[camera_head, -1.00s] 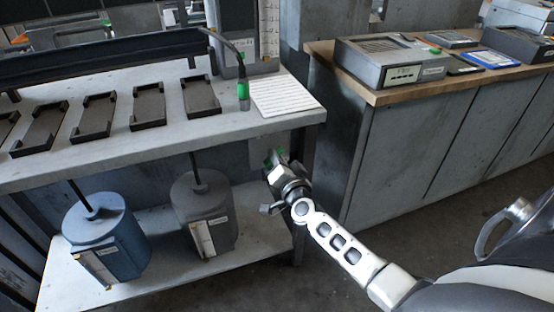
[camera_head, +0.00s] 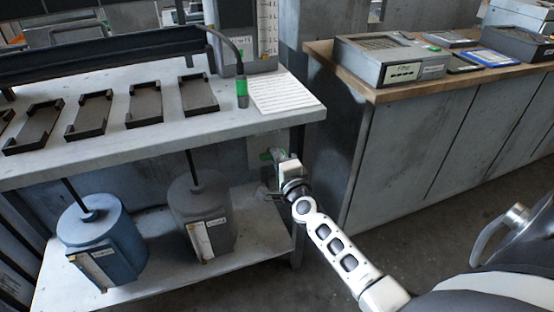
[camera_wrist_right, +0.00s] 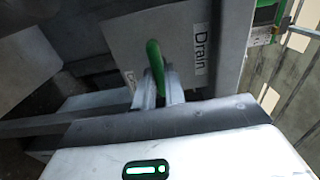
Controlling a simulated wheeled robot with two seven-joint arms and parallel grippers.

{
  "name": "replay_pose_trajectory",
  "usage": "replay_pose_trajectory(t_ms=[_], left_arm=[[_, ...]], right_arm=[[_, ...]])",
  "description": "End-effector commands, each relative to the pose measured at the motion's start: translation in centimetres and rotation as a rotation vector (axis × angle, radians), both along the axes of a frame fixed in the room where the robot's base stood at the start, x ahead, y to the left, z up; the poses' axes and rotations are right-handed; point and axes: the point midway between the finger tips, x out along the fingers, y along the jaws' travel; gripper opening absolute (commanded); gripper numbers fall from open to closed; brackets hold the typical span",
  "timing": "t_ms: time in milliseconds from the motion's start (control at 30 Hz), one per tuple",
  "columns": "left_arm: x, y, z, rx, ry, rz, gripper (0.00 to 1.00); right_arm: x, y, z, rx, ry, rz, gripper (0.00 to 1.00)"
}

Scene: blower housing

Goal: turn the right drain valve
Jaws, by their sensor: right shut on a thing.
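The drain valve shows in the right wrist view as a green handle (camera_wrist_right: 154,58) beside a "Drain" label (camera_wrist_right: 201,48) on a grey panel. My right gripper (camera_wrist_right: 158,92) is shut on this handle, which stands up between its fingertips. In the head view my right gripper (camera_head: 275,163) is at the right end of the bench, below its top. A little green shows at its tips, and the gripper hides most of the valve. My left gripper is not in view.
The grey bench (camera_head: 150,152) carries several dark trays and a white sheet (camera_head: 285,95). A blue canister (camera_head: 100,240) and a grey canister (camera_head: 203,215) stand on its lower shelf. A wood-topped cabinet (camera_head: 420,150) is close to the right of my arm.

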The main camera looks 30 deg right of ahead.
Motion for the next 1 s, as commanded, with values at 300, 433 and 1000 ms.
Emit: replay_pose_trajectory(t_ms=[300,433,1000], left_arm=[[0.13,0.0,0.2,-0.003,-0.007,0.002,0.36],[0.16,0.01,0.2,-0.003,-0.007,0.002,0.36],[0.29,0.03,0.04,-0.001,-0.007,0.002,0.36]], right_arm=[[-0.06,0.0,-0.13,0.04,-0.008,-0.001,0.0],[-0.06,0.01,-0.13,0.042,-0.008,-0.001,0.0],[-0.19,0.05,-0.08,0.039,-0.008,0.0,0.34]])
